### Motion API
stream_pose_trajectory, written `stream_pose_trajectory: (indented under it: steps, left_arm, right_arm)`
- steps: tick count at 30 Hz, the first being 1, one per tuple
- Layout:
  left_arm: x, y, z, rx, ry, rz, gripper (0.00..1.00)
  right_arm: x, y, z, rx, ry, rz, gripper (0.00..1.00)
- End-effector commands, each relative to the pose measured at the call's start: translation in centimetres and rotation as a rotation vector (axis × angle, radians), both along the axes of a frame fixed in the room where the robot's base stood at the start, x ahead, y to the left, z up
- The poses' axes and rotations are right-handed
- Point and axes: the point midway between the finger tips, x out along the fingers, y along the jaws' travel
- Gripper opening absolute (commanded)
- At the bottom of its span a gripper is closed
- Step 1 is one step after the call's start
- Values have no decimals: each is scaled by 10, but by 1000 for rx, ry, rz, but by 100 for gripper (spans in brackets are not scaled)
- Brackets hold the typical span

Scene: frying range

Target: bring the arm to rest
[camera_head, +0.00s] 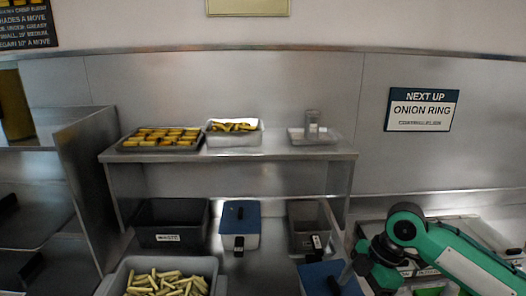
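My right arm (450,258), green with black joints, comes in from the lower right. It bends at a black and green joint (405,225) and runs down to the bottom edge, beside a blue container (318,278). No fingertips of the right gripper can be made out, so what it holds is hidden. My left arm and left gripper are not in the picture.
A steel shelf (230,155) bears a tray of golden pieces (160,138), a tray of yellow sticks (234,126) and a shallow tray (315,137). Below are a dark bin (170,222), a blue-lidded box (240,220), a grey bin (310,222) and a tub of sticks (165,275).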

Motion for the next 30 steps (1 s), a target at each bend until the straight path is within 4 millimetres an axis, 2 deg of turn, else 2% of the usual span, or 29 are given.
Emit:
stream_pose_trajectory:
  steps: [13,17,24,30]
  left_arm:
    - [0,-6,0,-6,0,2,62]
    - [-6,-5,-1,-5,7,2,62]
    - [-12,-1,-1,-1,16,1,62]
    - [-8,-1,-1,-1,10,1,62]
  right_arm:
    - [-17,30,-44,12,-13,-71,79]
    - [-26,42,-61,23,-20,-114,79]
    - [-54,69,-103,70,-28,-286,79]
    - [-79,79,-132,106,-24,-492,79]
